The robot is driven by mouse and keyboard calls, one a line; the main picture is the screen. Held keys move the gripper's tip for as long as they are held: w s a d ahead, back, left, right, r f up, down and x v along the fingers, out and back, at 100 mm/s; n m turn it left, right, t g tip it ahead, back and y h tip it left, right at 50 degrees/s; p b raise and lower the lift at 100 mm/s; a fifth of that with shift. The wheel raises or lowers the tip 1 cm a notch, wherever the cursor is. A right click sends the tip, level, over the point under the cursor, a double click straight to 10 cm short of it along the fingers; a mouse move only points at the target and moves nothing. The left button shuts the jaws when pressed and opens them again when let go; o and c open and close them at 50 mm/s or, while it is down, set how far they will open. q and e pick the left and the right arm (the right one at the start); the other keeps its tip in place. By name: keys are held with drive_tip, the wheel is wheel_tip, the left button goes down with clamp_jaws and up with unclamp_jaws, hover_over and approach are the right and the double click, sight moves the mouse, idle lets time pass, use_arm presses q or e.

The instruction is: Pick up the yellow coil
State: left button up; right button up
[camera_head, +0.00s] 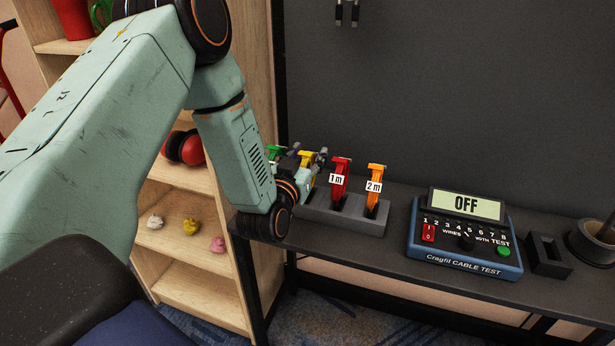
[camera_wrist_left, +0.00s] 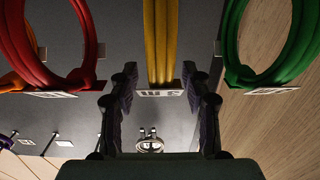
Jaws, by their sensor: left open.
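The yellow coil (camera_wrist_left: 162,45) hangs down the upper middle of the left wrist view, with a small label at its lower end. My left gripper (camera_wrist_left: 160,100) is open, its two dark fingers to either side of the coil's label end; whether they touch it cannot be told. In the head view the left gripper (camera_head: 304,162) is at the left end of the grey rack (camera_head: 345,216), and a bit of the yellow coil (camera_head: 307,157) shows there, mostly hidden by the gripper. My right gripper is not in view.
A green coil (camera_wrist_left: 262,45) and a red coil (camera_wrist_left: 45,50) flank the yellow one closely. The red "1 m" (camera_head: 340,170) and orange "2 m" (camera_head: 376,175) coils stand in the rack. A cable tester (camera_head: 465,240) reading OFF sits right on the dark shelf. A wooden shelf unit (camera_head: 255,100) stands left.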

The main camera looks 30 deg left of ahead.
use_arm(q)
clamp_jaws()
idle(0.3)
idle(0.4)
